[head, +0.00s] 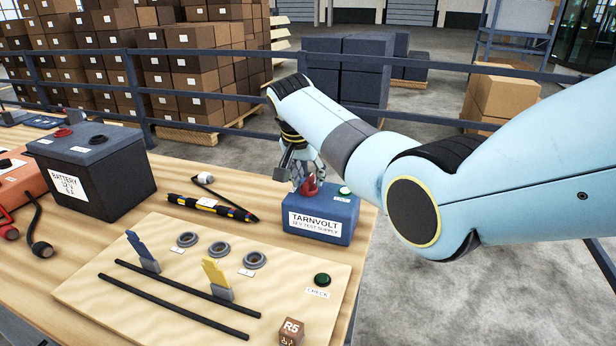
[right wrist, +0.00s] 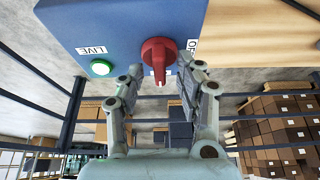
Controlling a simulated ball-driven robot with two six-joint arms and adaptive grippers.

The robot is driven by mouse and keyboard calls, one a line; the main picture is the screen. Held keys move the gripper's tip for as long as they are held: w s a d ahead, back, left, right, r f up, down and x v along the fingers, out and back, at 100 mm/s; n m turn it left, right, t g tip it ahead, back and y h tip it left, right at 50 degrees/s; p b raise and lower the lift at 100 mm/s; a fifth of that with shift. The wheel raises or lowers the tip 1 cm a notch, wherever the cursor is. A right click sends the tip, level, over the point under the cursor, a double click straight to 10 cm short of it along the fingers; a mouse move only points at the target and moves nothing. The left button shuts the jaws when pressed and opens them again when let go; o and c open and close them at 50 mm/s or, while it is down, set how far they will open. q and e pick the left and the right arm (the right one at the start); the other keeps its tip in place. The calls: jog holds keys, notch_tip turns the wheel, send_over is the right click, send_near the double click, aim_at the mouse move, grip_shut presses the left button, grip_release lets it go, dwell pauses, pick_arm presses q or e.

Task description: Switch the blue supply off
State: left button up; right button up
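The blue supply (head: 320,225), labelled TARNVOLT, stands on the workbench's right side. On its top are a red rotary knob (head: 309,187) and a green lamp (head: 345,190). In the right wrist view the knob (right wrist: 157,53) has its grip pointing toward the gripper. An OFF label (right wrist: 193,47) is to its right. The lamp (right wrist: 101,67), beside a LIVE label, looks bright green. My right gripper (head: 301,165) is at the knob, its fingers (right wrist: 161,72) apart on either side; I cannot tell whether they touch it. My left gripper is not in view.
A wooden board (head: 140,290) with rods, rings, blue and yellow clips and a CHECK button (head: 322,279) lies in front. A battery (head: 95,170) and a striped pen-like tool (head: 212,206) are left of the supply. A dark railing (head: 440,122) runs behind.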

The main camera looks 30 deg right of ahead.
jog(key=shift+f, duration=0.15)
jog(key=shift+c, duration=0.3)
grip_shut()
